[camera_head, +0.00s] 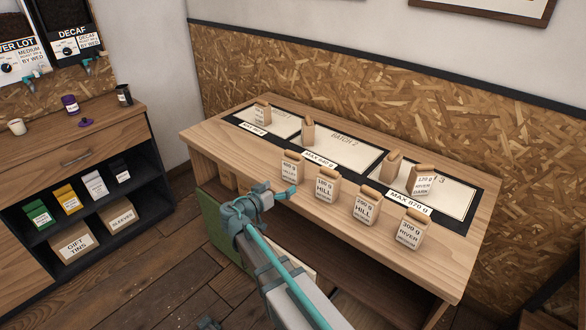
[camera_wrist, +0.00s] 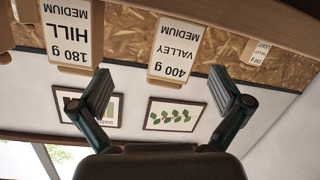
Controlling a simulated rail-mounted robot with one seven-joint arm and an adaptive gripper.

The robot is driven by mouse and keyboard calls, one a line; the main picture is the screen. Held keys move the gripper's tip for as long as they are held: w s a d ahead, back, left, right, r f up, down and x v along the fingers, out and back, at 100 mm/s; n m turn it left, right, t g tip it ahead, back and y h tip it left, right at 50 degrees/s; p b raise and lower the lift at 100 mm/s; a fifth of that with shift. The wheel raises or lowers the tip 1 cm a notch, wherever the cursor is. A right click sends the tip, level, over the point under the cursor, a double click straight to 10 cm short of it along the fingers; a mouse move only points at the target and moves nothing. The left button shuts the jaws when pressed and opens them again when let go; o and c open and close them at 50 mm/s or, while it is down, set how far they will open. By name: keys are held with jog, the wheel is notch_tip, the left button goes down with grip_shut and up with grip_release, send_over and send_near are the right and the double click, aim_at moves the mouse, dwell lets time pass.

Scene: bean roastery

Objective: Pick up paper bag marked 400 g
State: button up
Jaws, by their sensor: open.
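The paper bag marked 400 g (camera_head: 291,168) stands upright at the left end of the front row on the wooden table, left of the bag marked 180 g HILL (camera_head: 327,186). My gripper (camera_head: 278,191) is open and empty, just in front of and below the 400 g bag. In the wrist view, which is upside down, the 400 g VALLEY MEDIUM bag (camera_wrist: 175,48) appears beyond and between the open fingers (camera_wrist: 162,90), apart from them. The 180 g HILL MEDIUM bag (camera_wrist: 70,38) shows beside it at the left.
Bags marked 200 g HILL (camera_head: 366,206) and 300 g RIVER (camera_head: 412,230) continue the row rightward. More bags, one marked RIVER DARK (camera_head: 422,182), stand on the batch mats behind. The table (camera_head: 225,148) backs onto a chipboard wall (camera_head: 400,110). A shelf unit (camera_head: 80,140) stands left.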

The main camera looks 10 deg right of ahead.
aim_at(291, 156)
jog(key=w+r+m, duration=0.1)
jog(key=w+r, duration=0.1)
jog(key=w+d+r+t+p, duration=0.1)
jog(key=r, duration=0.1)
jog(key=w+r+m+h, duration=0.1)
jog(key=w+r, duration=0.1)
jog(key=shift+w+d+m+t+p, duration=0.3)
jog(key=shift+d+t+p, duration=0.1)
jog(key=shift+f+p+x, duration=0.2)
jog(key=shift+p+x, duration=0.65)
jog(key=shift+x, duration=0.7)
jog(key=shift+f+p+x, duration=0.25)
jog(key=shift+p+x, duration=0.6)
jog(key=shift+x, duration=0.65)
jog(key=shift+s+d, duration=0.2)
jog(key=c, duration=1.7)
jog(key=shift+c, duration=0.8)
jog(key=shift+r, duration=0.1)
